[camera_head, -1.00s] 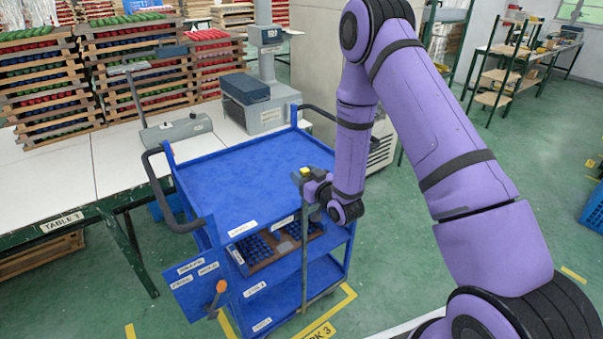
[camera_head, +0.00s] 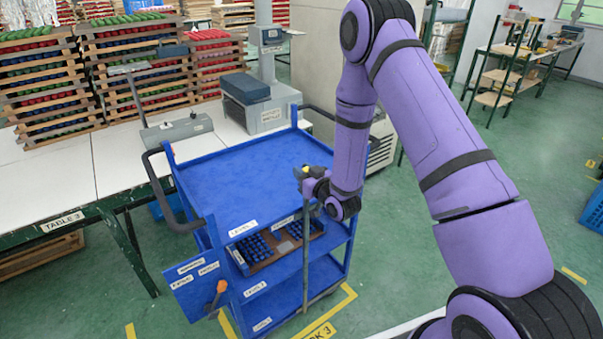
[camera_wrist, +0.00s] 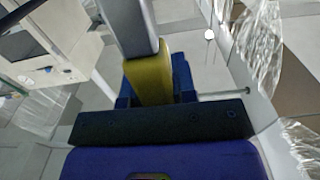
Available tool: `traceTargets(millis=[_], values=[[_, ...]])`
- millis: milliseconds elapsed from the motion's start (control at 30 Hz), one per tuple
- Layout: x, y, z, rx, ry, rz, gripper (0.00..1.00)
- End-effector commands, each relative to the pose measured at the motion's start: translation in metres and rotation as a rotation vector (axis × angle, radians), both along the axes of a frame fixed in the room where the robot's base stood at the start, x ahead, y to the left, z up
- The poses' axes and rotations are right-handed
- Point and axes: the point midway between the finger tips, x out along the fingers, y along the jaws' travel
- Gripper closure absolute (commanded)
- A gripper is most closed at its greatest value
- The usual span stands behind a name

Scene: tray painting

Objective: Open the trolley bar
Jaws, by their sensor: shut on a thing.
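The blue trolley (camera_head: 250,170) stands in the middle of the head view. The trolley bar (camera_head: 305,255) is a thin grey upright across its open front, right of centre. My gripper (camera_head: 305,173) is at the bar's upper end, level with the top shelf's front edge, and is shut on the bar. The fingers are small there and partly hidden by my wrist. In the wrist view a grey and yellow piece (camera_wrist: 150,80) stands upright in front of the dark and blue parts; the exact contact is hard to make out.
A tray of blue pieces (camera_head: 262,250) sits on the trolley's level below the top. A panel with an orange handle (camera_head: 217,290) is at its front left. A white table (camera_head: 100,170) with scales stands behind and left. Green floor is free to the right.

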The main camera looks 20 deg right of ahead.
Motion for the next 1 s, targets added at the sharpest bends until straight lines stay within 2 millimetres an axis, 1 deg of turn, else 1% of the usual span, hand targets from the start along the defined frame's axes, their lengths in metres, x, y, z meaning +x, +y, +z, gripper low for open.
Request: traceTargets(millis=[167,500,600,700,800,900,1000], values=[[0.01,-0.032,0.0,-0.001,0.0,-0.007,1.0],[0.039,-0.123,0.0,-0.003,0.0,-0.009,1.0],[0.046,-0.146,0.0,-0.002,-0.001,-0.006,1.0],[0.053,-0.165,0.0,-0.002,0.0,-0.005,1.0],[0.058,-0.18,0.0,-0.001,0.001,-0.004,1.0],[0.061,-0.19,-0.001,-0.002,0.002,-0.004,1.0],[0.062,-0.195,-0.001,-0.001,0.002,-0.003,1.0]])
